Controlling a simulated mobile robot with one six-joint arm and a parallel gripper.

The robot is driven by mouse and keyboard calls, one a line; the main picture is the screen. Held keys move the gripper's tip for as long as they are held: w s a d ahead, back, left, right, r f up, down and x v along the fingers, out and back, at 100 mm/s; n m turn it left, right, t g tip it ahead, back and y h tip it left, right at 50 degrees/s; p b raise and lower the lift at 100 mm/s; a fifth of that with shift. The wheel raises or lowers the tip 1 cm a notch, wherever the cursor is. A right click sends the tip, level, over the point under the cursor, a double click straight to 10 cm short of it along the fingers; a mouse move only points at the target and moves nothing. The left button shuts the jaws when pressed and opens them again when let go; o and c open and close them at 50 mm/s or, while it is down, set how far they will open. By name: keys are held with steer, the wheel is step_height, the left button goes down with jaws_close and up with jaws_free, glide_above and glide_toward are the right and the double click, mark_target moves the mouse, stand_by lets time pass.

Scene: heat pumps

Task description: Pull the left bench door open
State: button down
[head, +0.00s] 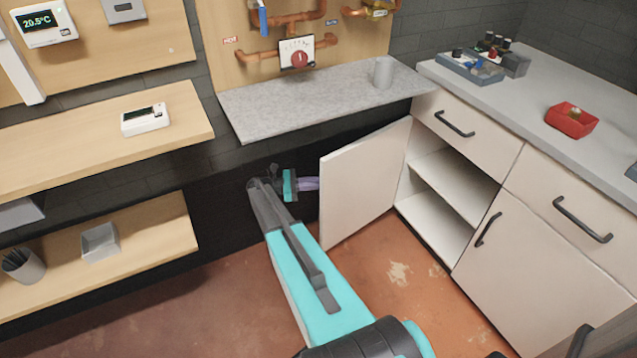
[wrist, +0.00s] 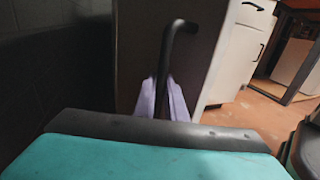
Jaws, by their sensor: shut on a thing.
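The left bench door (head: 367,181) is a white panel that stands swung wide open on the left of the bench cabinet, so the bare shelves (head: 445,198) inside show. In the wrist view the door's outer face (wrist: 137,60) is dark and in shade. My gripper (head: 312,184) is at the door's outer side, and the door hides its fingertips in the head view. In the wrist view its two pale purple fingers (wrist: 162,98) are shut on the door's black bar handle (wrist: 176,45), whose upper end shows above them.
A grey stone shelf (head: 300,100) with a grey cup (head: 383,73) is above the door. Wooden shelves (head: 100,145) are at the left. The reddish floor (head: 400,275) before the cabinet is clear.

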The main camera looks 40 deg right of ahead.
steer(key=shift+d, duration=0.3)
steer(key=c, duration=2.1)
jaws_free()
steer(key=shift+a, duration=0.2)
steer(key=shift+w+a, duration=0.1)
steer(key=shift+b+v, duration=0.4)
steer(key=shift+v, duration=6.4)
